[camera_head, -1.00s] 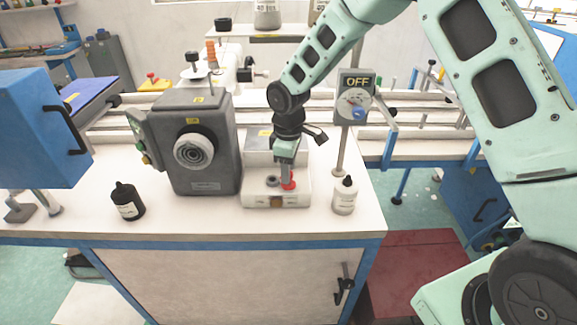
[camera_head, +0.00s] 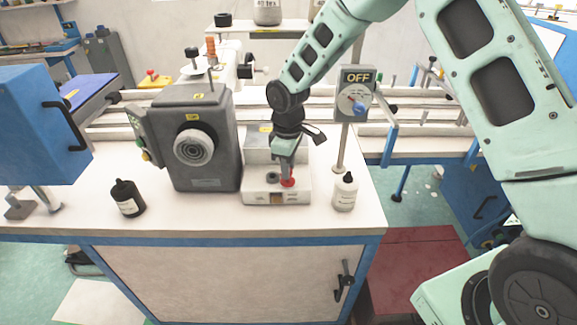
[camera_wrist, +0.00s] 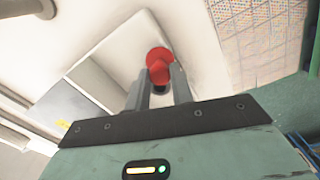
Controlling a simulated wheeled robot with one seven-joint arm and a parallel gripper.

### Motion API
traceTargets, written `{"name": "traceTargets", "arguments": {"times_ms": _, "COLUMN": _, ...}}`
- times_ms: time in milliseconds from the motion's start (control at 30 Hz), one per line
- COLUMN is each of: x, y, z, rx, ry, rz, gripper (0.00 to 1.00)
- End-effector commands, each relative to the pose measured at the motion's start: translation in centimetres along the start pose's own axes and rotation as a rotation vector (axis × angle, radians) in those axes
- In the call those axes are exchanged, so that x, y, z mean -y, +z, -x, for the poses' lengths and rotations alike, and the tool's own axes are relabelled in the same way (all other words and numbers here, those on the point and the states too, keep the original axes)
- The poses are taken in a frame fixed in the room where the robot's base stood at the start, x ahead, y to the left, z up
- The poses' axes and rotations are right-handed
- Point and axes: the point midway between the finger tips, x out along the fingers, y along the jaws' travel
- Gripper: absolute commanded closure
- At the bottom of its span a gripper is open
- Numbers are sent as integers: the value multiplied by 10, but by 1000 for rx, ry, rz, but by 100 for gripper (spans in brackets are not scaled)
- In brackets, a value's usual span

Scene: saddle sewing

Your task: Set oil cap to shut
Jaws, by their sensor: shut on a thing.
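The red oil cap (camera_head: 288,182) sits on the front right part of a white box-like unit (camera_head: 256,199) on the workbench. My gripper (camera_head: 287,176) points down at the cap, with its fingers on it. In the wrist view the red cap (camera_wrist: 159,66) shows between the two grey fingertips of my gripper (camera_wrist: 160,80), which are shut on it. A small dark round opening or fitting (camera_head: 272,178) lies just left of the cap. I cannot tell whether the cap is seated.
A dark grey machine (camera_head: 193,140) with a round knob stands left of the white unit. A white bottle (camera_head: 345,192) stands close on the right, a black bottle (camera_head: 128,198) further left. An OFF switch box (camera_head: 355,94) on a post rises behind right.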

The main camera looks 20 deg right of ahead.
Motion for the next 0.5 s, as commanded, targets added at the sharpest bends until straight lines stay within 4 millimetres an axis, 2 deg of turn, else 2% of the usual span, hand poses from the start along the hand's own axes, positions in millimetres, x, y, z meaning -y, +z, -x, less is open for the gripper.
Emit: {"name": "traceTargets", "arguments": {"times_ms": 500, "x": 6, "y": -11, "z": -1, "rx": 0, "ry": 3, "rz": -432, "gripper": 100}}
